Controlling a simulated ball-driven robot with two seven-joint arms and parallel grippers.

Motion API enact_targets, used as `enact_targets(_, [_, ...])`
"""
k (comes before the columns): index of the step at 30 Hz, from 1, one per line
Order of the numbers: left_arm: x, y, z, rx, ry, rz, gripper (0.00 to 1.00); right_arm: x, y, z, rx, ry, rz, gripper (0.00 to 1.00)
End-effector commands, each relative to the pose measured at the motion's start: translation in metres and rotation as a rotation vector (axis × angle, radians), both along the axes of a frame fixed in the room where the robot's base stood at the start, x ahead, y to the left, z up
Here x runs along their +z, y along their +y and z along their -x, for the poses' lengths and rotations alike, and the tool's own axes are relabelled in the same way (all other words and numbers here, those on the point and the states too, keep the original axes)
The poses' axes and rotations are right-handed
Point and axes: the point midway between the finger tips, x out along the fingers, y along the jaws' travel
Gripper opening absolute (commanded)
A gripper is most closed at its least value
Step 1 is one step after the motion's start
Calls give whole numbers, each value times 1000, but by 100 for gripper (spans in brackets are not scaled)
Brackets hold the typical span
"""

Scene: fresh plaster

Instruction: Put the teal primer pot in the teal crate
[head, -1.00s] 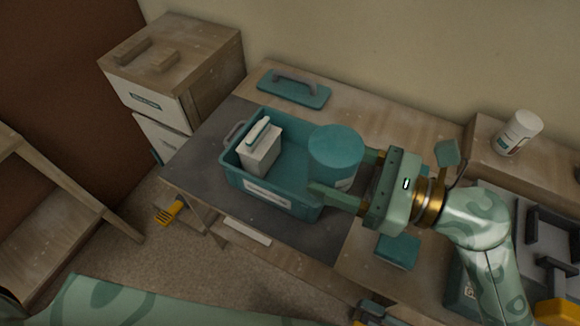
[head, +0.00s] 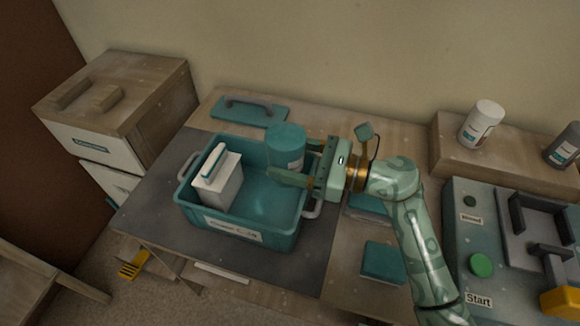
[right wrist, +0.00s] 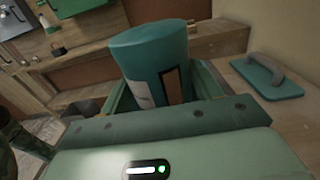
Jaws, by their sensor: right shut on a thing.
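The teal primer pot (head: 286,143) is upright between the fingers of my right gripper (head: 293,168), which is shut on it. The pot is at the back right part of the teal crate (head: 240,238); I cannot tell how far its base is above the crate floor. My left gripper is out of view.
A teal float with a grey handle (head: 250,110) lies behind the crate. Teal blocks (head: 382,263) lie to its right, below my right arm. A control box with a green button (head: 481,265) is at the right. A white bottle (head: 482,125) stands on a raised wooden ledge.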

Motion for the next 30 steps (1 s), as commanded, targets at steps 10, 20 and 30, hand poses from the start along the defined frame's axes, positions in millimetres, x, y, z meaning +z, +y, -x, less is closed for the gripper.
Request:
enact_targets(10, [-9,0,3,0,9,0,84,-23,0,2,2,1,-3,25])
enact_targets(20, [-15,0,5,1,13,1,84,-31,0,2,2,3,-2,25])
enact_targets(30, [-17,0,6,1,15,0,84,-36,0,2,1,3,0,79])
